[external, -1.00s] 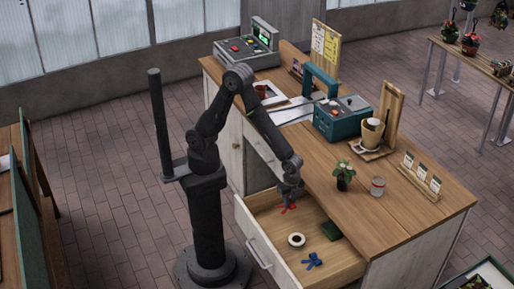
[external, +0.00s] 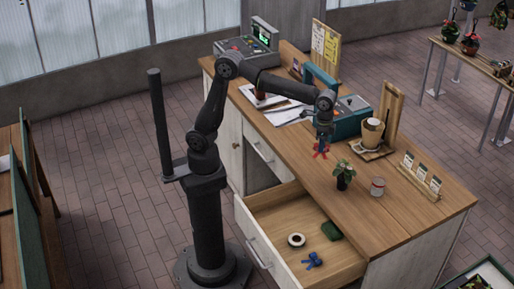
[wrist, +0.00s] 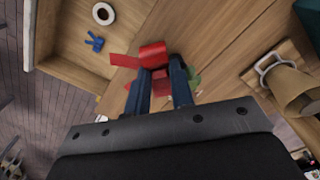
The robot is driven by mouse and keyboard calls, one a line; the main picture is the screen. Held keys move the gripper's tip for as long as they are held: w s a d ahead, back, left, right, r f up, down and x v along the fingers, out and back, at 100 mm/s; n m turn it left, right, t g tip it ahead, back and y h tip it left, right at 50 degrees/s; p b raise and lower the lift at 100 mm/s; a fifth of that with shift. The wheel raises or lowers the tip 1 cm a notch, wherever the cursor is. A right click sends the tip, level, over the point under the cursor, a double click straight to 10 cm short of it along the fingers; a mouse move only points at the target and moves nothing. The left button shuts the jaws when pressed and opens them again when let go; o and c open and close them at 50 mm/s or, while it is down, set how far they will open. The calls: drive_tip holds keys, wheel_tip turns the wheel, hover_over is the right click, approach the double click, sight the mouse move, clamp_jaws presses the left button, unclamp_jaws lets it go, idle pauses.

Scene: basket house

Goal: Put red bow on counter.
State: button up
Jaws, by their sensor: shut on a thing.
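My gripper (external: 323,141) is shut on the red bow (external: 321,151), which hangs below the fingers over the wooden counter (external: 292,155). In the wrist view the red bow (wrist: 153,55) sits between the two fingertips of my gripper (wrist: 161,80). In the external view it is left of the small potted plant. Whether the bow touches the counter top is hard to tell; it looks a little above it.
The open drawer (external: 266,212) below holds a white ring-shaped roll (external: 296,240), a blue bow (external: 312,260) and a dark green item (external: 331,230). A potted plant (external: 344,174), a can (external: 377,187), a teal machine (external: 352,113) and a cup (external: 371,133) stand on the counter.

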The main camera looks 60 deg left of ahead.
wheel_tip(320, 180, up, 4)
drive_tip(key=shift+f, duration=0.2)
drive_tip(key=w+a+n, duration=0.5)
drive_tip(key=w+a, duration=0.5)
drive_tip(key=a, duration=0.5)
drive_tip(key=w+a+n, duration=0.6)
drive_tip(key=w+a, duration=0.3)
drive_tip(key=a, duration=0.6)
drive_tip(key=n, duration=1.5)
hover_over(253, 92)
wheel_tip(253, 92, down, 16)
drive_tip(key=shift+s+r, duration=0.15)
drive_tip(key=shift+r, duration=0.1)
drive_tip(key=shift+f, duration=2.95)
drive_tip(key=shift+f, duration=0.1)
